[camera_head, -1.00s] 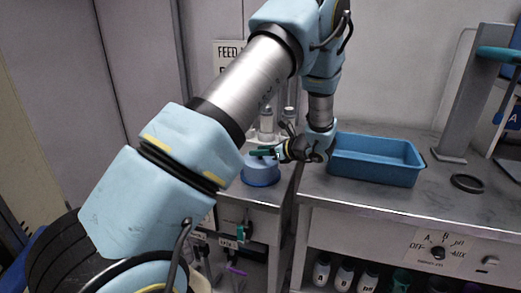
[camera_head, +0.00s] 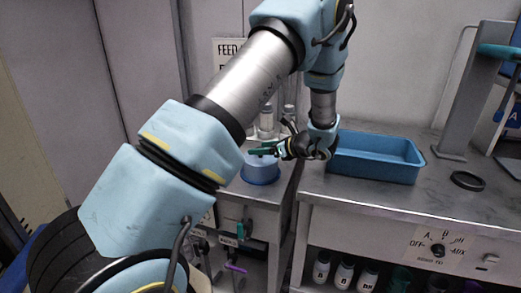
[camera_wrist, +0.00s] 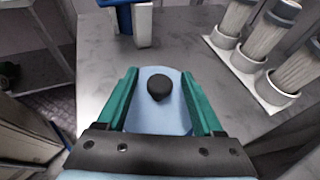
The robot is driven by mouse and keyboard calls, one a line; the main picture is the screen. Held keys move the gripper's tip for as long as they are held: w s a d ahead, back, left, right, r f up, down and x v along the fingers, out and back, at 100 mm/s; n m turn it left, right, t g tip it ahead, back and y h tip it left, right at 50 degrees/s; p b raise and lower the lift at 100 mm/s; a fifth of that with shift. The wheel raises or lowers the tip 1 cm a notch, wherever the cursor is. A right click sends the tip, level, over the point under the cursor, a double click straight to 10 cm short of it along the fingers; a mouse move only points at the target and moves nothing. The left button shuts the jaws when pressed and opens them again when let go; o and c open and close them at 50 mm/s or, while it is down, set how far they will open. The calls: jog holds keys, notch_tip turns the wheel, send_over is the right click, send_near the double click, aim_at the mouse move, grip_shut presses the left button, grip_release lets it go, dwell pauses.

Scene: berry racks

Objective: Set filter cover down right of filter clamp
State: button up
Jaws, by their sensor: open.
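The filter cover appears to be the light blue round piece with a black knob (camera_wrist: 159,88) in the wrist view. In the head view it is the blue round piece (camera_head: 261,172) on the left counter. My gripper (camera_head: 263,151) is over it. In the wrist view my gripper (camera_wrist: 158,75) is open, with one green finger on each side of the knob and a gap to both. The fingers hide parts of the cover's sides. A blue and white piece (camera_wrist: 142,22) stands beyond it; I cannot tell whether this is the filter clamp.
Several white cylinders (camera_wrist: 246,52) stand in a holder right of the cover in the wrist view. A blue tray (camera_head: 375,170) and a black ring (camera_head: 467,181) are on the right counter, near a grey stand (camera_head: 475,90). A gap separates the two counters.

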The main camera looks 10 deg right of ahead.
jog(key=b+v, duration=0.3)
jog(key=v, duration=0.8)
jog(key=s+a+f+n+g+h, duration=0.1)
jog(key=s+a+n+g, duration=0.1)
jog(key=a+n+g, duration=0.45)
jog(key=s+a+f+n+g, duration=0.1)
jog(key=s+a+n, duration=0.15)
jog(key=a, duration=0.75)
jog(key=s+a+n+h, duration=0.4)
jog(key=a+n, duration=0.1)
jog(key=n, duration=0.4)
jog(key=s+a+r+n+g+h, duration=0.1)
jog(key=s+a+n+h, duration=0.2)
jog(key=n, duration=0.6)
jog(key=s+a, duration=0.2)
jog(key=a, duration=0.1)
jog(key=shift+s+a+h, duration=0.15)
jog(key=shift+s+h, duration=0.05)
jog(key=shift+h, duration=0.2)
jog(key=shift+r+g, duration=0.1)
jog(key=shift+g, duration=0.15)
